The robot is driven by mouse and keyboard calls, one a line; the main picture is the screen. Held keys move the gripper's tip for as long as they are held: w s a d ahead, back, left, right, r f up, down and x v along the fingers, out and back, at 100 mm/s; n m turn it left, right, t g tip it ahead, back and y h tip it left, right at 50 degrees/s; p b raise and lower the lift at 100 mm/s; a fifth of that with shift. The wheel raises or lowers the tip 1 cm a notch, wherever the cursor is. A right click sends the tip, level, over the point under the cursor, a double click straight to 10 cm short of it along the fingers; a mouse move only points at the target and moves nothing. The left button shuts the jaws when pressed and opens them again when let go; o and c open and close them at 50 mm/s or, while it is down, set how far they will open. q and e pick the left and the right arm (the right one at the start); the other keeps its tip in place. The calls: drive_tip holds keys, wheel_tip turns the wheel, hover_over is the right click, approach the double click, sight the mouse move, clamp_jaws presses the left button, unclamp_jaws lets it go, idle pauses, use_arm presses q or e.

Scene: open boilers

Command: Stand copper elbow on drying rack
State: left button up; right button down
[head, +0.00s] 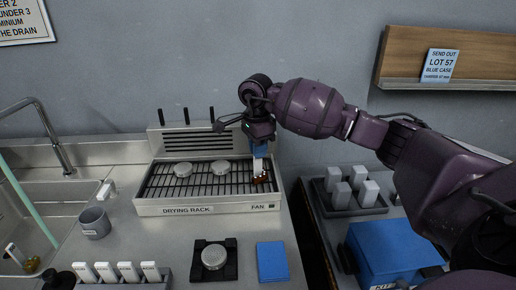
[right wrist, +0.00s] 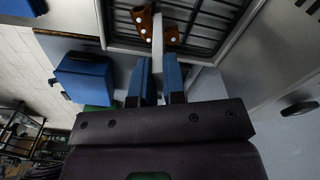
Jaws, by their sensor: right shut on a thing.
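The copper elbow (head: 262,179) is at the right end of the drying rack (head: 160,207), at its wire grid. In the right wrist view the brown copper elbow (right wrist: 170,36) shows in two parts on either side of a pale white strip (right wrist: 157,45). My right gripper (head: 259,151) has blue fingers and points down over the rack's right end. It is shut on the white strip, which runs down to the elbow; the fingers also show in the right wrist view (right wrist: 157,82). I cannot tell whether the elbow touches the grid. My left gripper is not in view.
A grey cup (head: 95,222), a black stand with a disc (head: 214,258), a blue pad (head: 272,262) and white tagged blocks (head: 126,271) are in front. A blue case (head: 385,250) is at right, a sink (head: 40,190) at left.

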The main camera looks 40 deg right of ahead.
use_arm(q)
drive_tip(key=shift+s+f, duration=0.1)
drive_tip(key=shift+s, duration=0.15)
use_arm(e)
drive_tip(key=shift+f, duration=0.1)
drive_tip(key=c, duration=1.2)
unclamp_jaws()
drive_tip(key=shift+c, duration=0.2)
drive_tip(key=shift+o, duration=0.3)
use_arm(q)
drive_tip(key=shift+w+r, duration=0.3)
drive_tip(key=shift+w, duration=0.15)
use_arm(e)
wheel_tip(320, 180, up, 12)
drive_tip(key=shift+a, duration=0.2)
